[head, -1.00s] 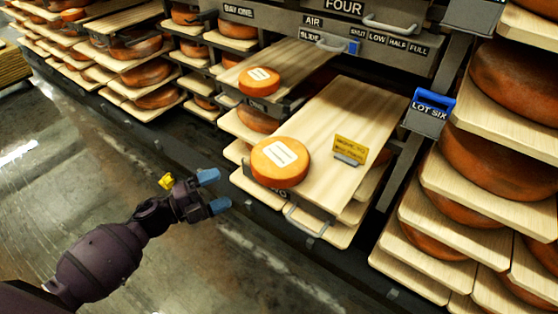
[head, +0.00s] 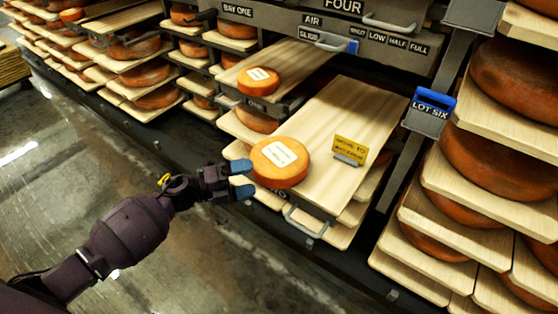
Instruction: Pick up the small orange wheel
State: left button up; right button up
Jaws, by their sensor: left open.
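An orange cheese wheel (head: 280,162) with a white label sits at the near left edge of a pulled-out wooden board (head: 345,120). A second orange wheel (head: 259,81) with a white label sits on another board (head: 300,68) farther back; it looks smaller, partly from distance. My left gripper (head: 244,179) is open and empty, just left of the nearer wheel. Its two blue fingertips point right toward that wheel, close to its edge; I cannot tell whether they touch. My right gripper is out of view.
A yellow sign (head: 349,150) stands on the near board, right of the wheel. A grey handle (head: 305,222) sticks out at the board's front. Racks of larger wheels (head: 500,160) fill the right side. Open floor (head: 90,180) lies at the left.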

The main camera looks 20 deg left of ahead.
aim_at(257, 176)
pick_arm(q)
jog(key=x, duration=0.4)
jog(key=shift+s, duration=0.1)
jog(key=shift+c, duration=1.2)
jog(key=c, duration=1.2)
jog(key=shift+r, duration=0.1)
jog(key=shift+c, duration=0.9)
